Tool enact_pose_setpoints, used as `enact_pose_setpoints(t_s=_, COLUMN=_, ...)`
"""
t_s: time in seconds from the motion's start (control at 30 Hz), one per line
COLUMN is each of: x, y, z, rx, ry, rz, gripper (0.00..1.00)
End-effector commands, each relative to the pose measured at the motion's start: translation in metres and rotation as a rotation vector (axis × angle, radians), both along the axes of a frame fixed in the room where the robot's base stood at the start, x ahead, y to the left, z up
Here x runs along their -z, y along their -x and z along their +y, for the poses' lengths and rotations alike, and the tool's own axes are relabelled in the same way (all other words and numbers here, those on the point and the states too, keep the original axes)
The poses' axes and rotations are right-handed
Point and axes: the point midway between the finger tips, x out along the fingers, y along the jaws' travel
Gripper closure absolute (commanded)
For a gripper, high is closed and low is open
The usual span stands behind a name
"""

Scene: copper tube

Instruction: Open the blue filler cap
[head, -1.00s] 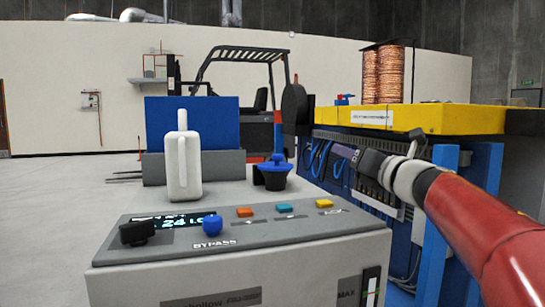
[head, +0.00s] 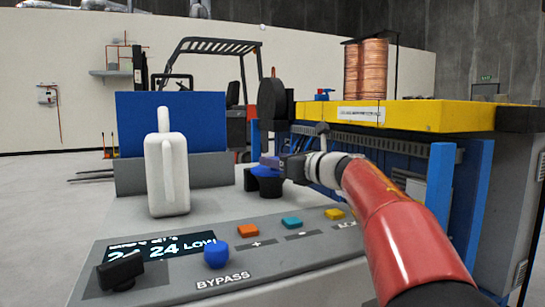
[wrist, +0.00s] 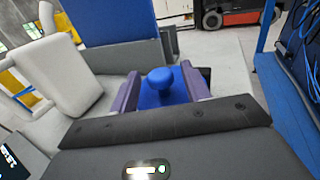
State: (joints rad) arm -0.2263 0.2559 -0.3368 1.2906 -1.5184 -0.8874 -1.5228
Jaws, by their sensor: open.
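The blue filler cap (head: 265,172) sits on a dark filler neck on top of the grey machine (head: 215,212). In the wrist view the cap's round knob (wrist: 160,79) shows between my two purple fingers, with its wider blue part below. My gripper (head: 271,161) comes in from the right at the cap in the head view and hides part of it. In the wrist view my gripper (wrist: 161,85) is open, one finger on each side of the cap. I cannot tell whether either finger touches it.
A white jug (head: 167,165) stands on the machine left of the cap. A blue panel (head: 190,118) rises behind it. The front panel has a blue bypass knob (head: 216,255), a black knob (head: 120,271) and coloured buttons. A yellow-topped bench (head: 440,116) stands at the right.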

Motion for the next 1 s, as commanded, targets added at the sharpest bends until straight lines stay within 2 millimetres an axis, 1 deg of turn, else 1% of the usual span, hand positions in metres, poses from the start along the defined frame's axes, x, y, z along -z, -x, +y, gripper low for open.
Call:
enact_pose_setpoints(t_s=0.03, x=-0.001, y=-0.0041, z=0.0048, rx=-0.002, ry=0.001, rz=0.001, gripper=0.53)
enact_pose_setpoints(t_s=0.13, x=-0.0004, y=-0.0094, z=0.0096, rx=0.0, ry=0.001, rz=0.001, gripper=0.53)
enact_pose_setpoints(t_s=0.43, x=0.0, y=-0.0113, z=0.0115, rx=0.001, ry=-0.001, rz=0.001, gripper=0.53)
enact_pose_setpoints(t_s=0.47, x=0.0, y=-0.0113, z=0.0115, rx=0.001, ry=-0.001, rz=0.001, gripper=0.56)
enact_pose_setpoints(t_s=0.8, x=0.0, y=-0.0111, z=0.0113, rx=0.001, ry=-0.001, rz=0.001, gripper=1.0)
enact_pose_setpoints(t_s=1.0, x=-0.0003, y=-0.011, z=0.0118, rx=0.001, ry=-0.001, rz=0.001, gripper=1.0)
